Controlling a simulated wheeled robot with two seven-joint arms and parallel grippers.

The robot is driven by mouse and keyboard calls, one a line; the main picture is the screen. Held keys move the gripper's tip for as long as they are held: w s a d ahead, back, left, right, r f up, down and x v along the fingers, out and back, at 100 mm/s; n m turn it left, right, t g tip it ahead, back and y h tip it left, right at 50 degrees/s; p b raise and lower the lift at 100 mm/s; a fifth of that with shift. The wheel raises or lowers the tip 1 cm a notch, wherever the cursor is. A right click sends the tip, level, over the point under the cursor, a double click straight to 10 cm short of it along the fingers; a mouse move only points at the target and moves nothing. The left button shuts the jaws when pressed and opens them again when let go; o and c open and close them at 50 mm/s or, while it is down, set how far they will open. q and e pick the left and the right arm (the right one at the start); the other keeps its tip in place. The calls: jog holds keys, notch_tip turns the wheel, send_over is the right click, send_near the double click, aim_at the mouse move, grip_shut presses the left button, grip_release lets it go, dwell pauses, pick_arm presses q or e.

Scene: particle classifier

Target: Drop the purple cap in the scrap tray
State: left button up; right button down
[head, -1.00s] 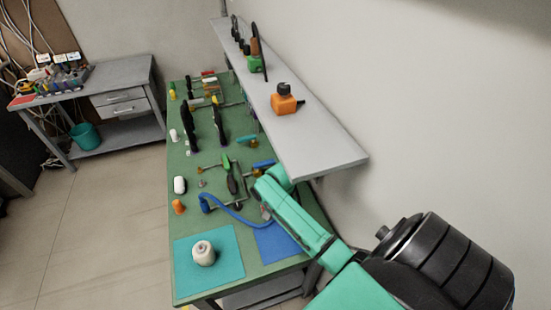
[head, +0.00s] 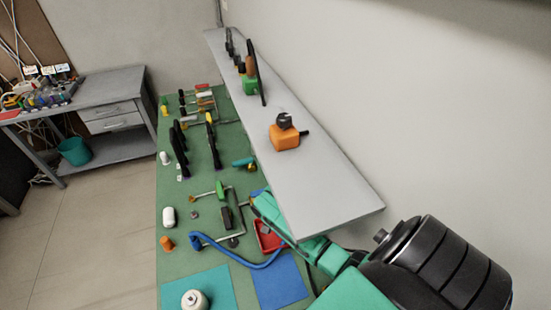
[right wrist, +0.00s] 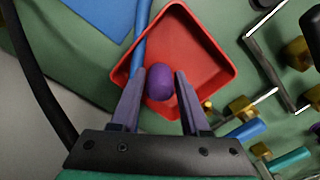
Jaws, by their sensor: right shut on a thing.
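The purple cap (right wrist: 160,82) is between the fingertips of my right gripper (right wrist: 160,85) in the right wrist view. The gripper is shut on it. Behind the cap in that view lies the red scrap tray (right wrist: 206,47), and the cap overlaps its inner floor. I cannot tell the cap's height above the tray. In the head view the tray (head: 262,246) shows partly on the green bench, beside my right arm. The cap and right fingertips cannot be made out there. My left gripper is not in view.
A grey shelf (head: 310,175) overhangs the bench's right side, close to my right arm, with an orange box (head: 284,137) on it. A blue hose (head: 235,256) runs beside the tray. Hand tools and a blue mat (head: 279,281) lie nearby.

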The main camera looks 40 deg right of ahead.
jog(key=shift+w+d+f, duration=0.1)
jog(key=shift+w+f, duration=0.05)
jog(key=shift+f, duration=0.2)
jog(key=shift+c, duration=1.5)
grip_release()
jog(key=shift+r, duration=0.1)
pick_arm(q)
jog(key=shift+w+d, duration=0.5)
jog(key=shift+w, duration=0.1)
